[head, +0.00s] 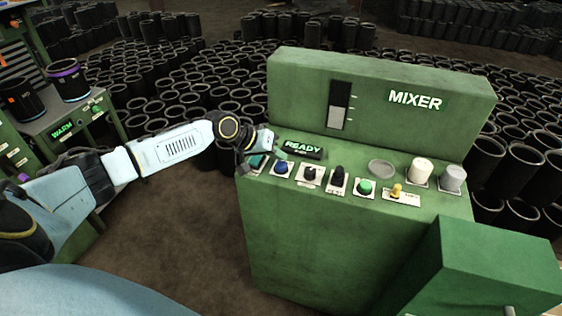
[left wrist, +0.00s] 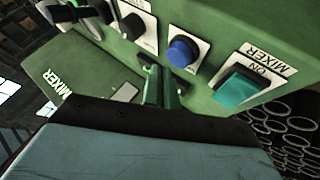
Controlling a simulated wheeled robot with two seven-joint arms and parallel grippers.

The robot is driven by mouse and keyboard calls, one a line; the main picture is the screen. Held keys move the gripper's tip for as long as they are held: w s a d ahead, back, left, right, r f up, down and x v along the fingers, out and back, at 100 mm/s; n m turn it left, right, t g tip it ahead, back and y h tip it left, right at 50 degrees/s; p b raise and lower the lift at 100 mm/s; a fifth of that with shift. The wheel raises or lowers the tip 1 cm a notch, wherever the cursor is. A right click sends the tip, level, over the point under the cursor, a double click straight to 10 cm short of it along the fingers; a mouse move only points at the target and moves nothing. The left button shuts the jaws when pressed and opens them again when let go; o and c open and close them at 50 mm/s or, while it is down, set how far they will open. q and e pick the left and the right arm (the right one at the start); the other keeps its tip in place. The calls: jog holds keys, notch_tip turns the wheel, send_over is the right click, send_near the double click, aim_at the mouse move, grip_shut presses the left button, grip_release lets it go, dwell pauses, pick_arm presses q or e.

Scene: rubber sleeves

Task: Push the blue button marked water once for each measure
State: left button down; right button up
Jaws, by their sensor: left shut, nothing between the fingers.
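The blue button (head: 281,168) sits on a white plate on the green mixer panel, second from the left. It also shows in the left wrist view (left wrist: 183,52), standing proud of its plate; its label is not readable. My left gripper (head: 254,148) is over the panel's left end, just left of the blue button in the head view. In the left wrist view its closed fingers (left wrist: 165,75) are close to the button's plate, with nothing between them. I cannot tell whether they touch the panel. My right gripper is out of view.
A teal mixer switch (left wrist: 238,88) is beside the blue button. The display (head: 303,149) reads READY. The level gauge (head: 339,106) is behind.

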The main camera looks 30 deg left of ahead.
aim_at(277, 166)
pick_arm(q)
notch_tip(277, 166, up, 5)
jog(key=p, duration=0.5)
dwell(0.4)
dwell(2.2)
